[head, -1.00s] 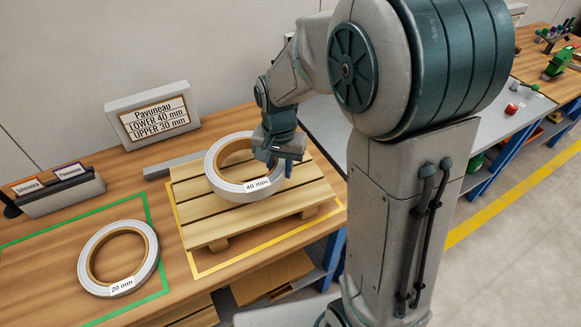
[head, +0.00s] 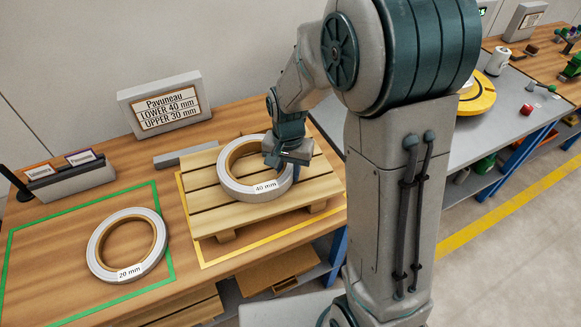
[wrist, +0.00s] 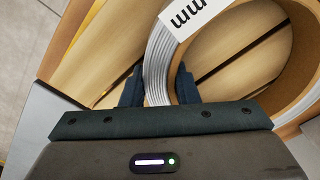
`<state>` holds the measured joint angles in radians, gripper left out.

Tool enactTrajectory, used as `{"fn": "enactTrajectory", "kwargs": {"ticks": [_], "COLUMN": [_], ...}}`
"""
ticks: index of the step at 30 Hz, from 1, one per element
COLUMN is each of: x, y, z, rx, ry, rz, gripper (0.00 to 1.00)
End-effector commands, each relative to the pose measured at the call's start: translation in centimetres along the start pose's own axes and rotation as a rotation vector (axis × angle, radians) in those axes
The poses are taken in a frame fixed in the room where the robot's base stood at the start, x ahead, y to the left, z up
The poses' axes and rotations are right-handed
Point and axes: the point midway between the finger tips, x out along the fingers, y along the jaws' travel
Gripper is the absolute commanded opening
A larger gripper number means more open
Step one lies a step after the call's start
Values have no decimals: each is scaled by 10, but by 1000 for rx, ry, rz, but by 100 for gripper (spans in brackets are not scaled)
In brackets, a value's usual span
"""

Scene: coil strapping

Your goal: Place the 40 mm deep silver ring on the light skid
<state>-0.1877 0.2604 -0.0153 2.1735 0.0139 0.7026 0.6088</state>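The 40 mm ring (head: 232,184), silver with a tan inner core and a "40 mm" label, lies flat at the light skid (head: 212,206), over the middle of its slats. It appears to rest on them; a tiny gap cannot be ruled out. My gripper (head: 272,160) is at the ring's right side. In the wrist view my gripper (wrist: 159,85) has one finger outside and one inside the ring wall (wrist: 160,62), both close against it, so it looks shut on the ring. The skid's slats (wrist: 100,50) show beneath.
A 20 mm ring (head: 97,245) lies inside a green outline on the left. The skid stands within a yellow outline. A sign (head: 165,108) reads "Pavuneau LOWER 40 mm UPPER 30 mm". A grey bar (head: 185,156) lies behind the skid. A yellow disc (head: 478,98) is on the bench to the right.

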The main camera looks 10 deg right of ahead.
Motion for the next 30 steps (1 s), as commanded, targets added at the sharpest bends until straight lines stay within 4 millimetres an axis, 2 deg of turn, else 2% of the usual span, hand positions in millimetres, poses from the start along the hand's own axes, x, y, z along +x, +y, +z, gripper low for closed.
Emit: {"fn": "enactTrajectory", "kwargs": {"ticks": [1, 2, 10, 14, 17, 24, 30], "x": [0, 0, 0, -8, -23, -76, -109], "y": [0, 0, 0, 0, -1, -1, 0], "z": [0, 0, 0, 0, -1, -1, -1], "rx": [0, 0, 0, 0, 0, -1, 0], "ry": [0, 0, 0, 2, 4, 4, 3], "rz": [0, 0, 0, -1, -3, -3, -2], "gripper": [41, 49, 49, 49, 49, 49, 49]}}
